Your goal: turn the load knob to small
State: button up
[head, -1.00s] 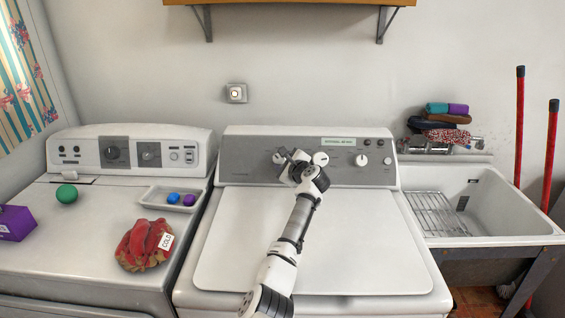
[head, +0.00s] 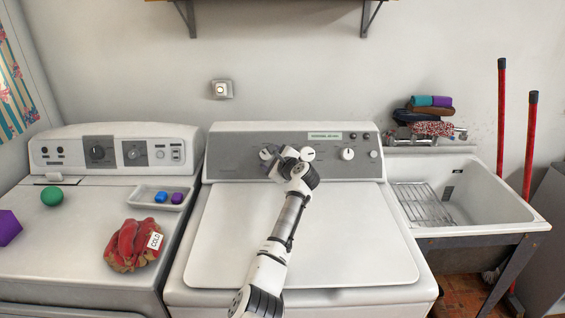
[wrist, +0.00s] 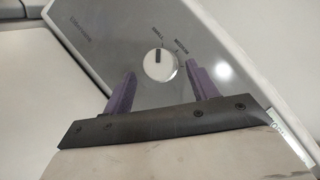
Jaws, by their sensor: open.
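The load knob (wrist: 160,64) is a round white dial on the grey panel in the wrist view. The words SMALL (wrist: 158,37) and MEDIUM (wrist: 182,47) are printed above it and to its upper right.
More knobs (head: 347,154) sit to the right on the same panel (head: 235,158). The machine's lid (head: 340,235) is bare apart from my arm above it. Red gloves (head: 133,245) and a green ball (head: 52,196) lie on the left machine. A sink (head: 480,190) stands at right.

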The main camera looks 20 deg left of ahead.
jog(key=v, duration=1.2)
jog(key=shift+s, duration=0.25)
jog(key=shift+d, duration=0.1)
